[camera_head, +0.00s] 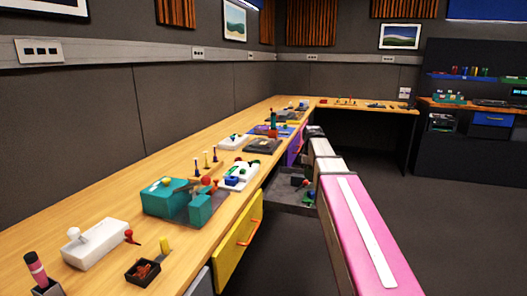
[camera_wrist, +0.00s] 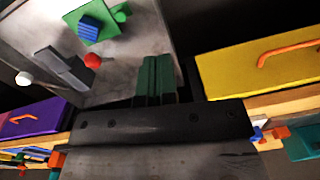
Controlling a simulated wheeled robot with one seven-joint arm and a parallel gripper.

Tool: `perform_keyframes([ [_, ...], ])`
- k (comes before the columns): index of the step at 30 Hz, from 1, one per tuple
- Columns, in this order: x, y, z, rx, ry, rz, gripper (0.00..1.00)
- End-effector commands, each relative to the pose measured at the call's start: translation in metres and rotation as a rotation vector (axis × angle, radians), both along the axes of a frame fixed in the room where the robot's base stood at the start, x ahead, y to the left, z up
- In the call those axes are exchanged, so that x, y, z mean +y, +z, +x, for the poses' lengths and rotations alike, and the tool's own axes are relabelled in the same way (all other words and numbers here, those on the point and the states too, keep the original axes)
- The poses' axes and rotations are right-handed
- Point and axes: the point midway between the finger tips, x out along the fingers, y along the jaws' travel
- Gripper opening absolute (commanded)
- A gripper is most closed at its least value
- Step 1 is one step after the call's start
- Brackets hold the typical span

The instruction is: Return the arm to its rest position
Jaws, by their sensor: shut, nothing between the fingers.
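My arm, with a long pink link (camera_head: 365,235) bearing a white stripe, reaches forward along the right side of the wooden bench in the head view. My gripper (camera_wrist: 155,62) shows in the wrist view as two dark green fingers side by side, shut and empty. It hangs over a grey open tray or drawer (camera_wrist: 125,82) between a yellow drawer and a purple drawer. A red ball (camera_wrist: 92,61) and a green plate (camera_wrist: 98,25) with a blue block lie to the left of the fingers, apart from them. In the head view I cannot make out the fingers clearly.
The wooden bench (camera_head: 120,218) holds a white box (camera_head: 95,243) with a pale ball, a teal box (camera_head: 165,199) and several small panels. The yellow drawer (camera_head: 238,243) with an orange handle juts out beside my arm. The grey floor (camera_head: 460,215) on the right is clear.

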Motion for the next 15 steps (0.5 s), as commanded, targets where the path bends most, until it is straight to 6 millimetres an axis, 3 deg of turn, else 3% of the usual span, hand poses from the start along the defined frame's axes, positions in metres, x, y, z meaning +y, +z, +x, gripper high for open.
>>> perform_keyframes([
  [8,0.001,-0.057,-0.030,-0.001,-0.177,-0.009,0.00],
  [15,0.002,-0.134,-0.079,-0.005,-0.452,-0.021,0.00],
])
